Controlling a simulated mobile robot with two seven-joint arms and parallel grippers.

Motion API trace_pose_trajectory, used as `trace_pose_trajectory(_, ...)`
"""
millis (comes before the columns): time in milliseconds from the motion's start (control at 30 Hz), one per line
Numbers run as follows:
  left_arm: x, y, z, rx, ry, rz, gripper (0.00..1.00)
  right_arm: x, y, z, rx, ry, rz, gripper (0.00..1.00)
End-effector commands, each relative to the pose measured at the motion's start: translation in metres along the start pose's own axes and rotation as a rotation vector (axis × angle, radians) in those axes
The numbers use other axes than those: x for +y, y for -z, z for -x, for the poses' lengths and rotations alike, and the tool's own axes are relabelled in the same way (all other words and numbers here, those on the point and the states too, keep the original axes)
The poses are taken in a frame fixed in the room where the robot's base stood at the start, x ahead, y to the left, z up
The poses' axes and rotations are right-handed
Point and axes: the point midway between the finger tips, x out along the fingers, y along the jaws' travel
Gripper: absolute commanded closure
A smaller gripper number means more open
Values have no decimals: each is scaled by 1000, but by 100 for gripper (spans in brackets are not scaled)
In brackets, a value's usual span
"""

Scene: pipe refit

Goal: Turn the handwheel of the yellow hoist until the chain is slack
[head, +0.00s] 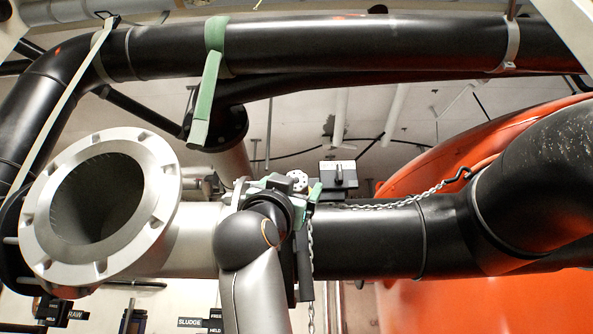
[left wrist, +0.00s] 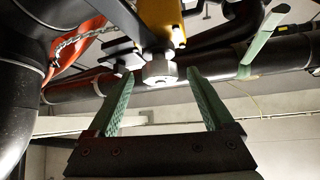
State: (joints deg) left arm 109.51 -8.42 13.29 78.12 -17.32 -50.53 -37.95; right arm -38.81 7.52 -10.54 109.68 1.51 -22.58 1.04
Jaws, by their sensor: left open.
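The yellow hoist (left wrist: 160,22) shows in the left wrist view, with a pale, many-sided handwheel (left wrist: 160,70) at its near end. In the head view a small white wheel (head: 298,179) shows just beyond my left gripper (head: 296,190); the hoist's body is mostly hidden there. My left gripper (left wrist: 160,76) is open, its green fingers to either side of the handwheel in the picture. I cannot tell whether they touch it. A chain (head: 420,197) runs with a slight sag to a dark hook (head: 464,173); a length hangs below the gripper. My right gripper is not in view.
A large flanged pipe end (head: 100,205) stands at left. A black pipe (head: 370,242) runs behind my arm, and another (head: 370,45) crosses above with a green strap (head: 207,95) hanging. A big orange vessel (head: 480,305) fills the right. Small signs (head: 190,322) are below.

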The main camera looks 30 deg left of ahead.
Motion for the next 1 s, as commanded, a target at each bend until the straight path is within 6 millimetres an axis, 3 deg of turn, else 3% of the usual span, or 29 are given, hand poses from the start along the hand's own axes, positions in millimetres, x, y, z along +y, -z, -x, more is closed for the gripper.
trace_pose_trajectory(33,-1,3,-10,-1,-1,0,14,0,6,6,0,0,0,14)
trace_pose_trajectory(200,-1,1,-22,0,0,1,14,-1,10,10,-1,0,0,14)
trace_pose_trajectory(533,0,0,-24,0,1,0,14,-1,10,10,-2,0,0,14)
trace_pose_trajectory(1000,0,0,-24,0,0,0,67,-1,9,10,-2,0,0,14)
